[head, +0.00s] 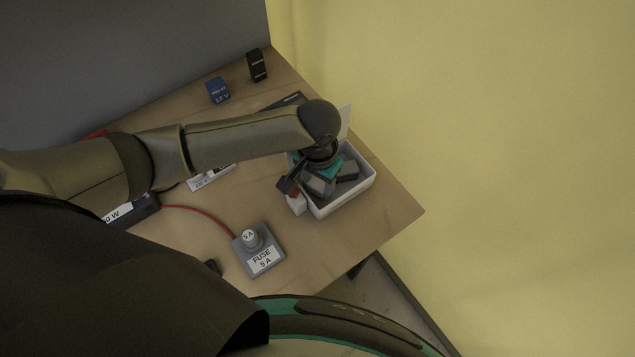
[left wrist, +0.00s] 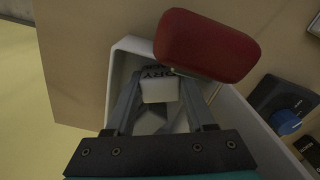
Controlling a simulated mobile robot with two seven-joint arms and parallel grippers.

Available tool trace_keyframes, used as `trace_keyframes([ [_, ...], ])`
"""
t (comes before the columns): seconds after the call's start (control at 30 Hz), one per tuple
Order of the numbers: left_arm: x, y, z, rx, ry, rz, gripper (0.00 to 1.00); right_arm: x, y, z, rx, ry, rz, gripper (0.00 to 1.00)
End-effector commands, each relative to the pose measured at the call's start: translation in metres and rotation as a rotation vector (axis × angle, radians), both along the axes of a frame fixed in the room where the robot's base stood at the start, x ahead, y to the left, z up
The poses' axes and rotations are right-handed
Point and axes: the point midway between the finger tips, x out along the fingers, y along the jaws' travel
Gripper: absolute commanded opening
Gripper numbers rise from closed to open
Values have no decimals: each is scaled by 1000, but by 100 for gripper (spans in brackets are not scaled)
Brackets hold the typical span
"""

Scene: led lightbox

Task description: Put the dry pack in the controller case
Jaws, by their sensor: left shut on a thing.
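The controller case is an open white box (head: 345,204) near the right corner of the table; its white wall also shows in the left wrist view (left wrist: 252,124). My left gripper (head: 320,183) reaches down into the case from above. In the left wrist view its two fingers (left wrist: 160,88) are shut on a small white block lettered "DRY", the dry pack (left wrist: 158,92). The pack is within the case's walls in that view. I cannot tell whether it touches the floor. In the head view my gripper hides the pack. My right gripper is out of view.
A rounded red thing (left wrist: 205,45) stands close to the fingers, overlapping the case rim. A grey fuse block (head: 262,258) with a red wire sits in front. A blue relay block (head: 217,91) and a black block (head: 257,66) stand at the back. Table right of the case is clear.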

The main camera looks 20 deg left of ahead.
Motion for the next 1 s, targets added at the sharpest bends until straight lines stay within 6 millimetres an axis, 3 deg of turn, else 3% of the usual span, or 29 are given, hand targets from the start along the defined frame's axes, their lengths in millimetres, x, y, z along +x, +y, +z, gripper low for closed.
trace_keyframes([
  [0.17, 0, 0, -2, 0, 0, 0, 0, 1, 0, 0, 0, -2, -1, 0],
  [0.2, 0, 0, -3, 0, 0, 0, 55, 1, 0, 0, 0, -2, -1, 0],
  [0.3, 0, 0, -3, 0, -1, 0, 67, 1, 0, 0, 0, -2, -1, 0],
  [0.67, 1, 0, 4, -1, -2, 0, 67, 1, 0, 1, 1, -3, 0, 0],
  [1.0, 1, 0, 72, -2, -5, 1, 67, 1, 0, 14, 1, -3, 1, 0],
])
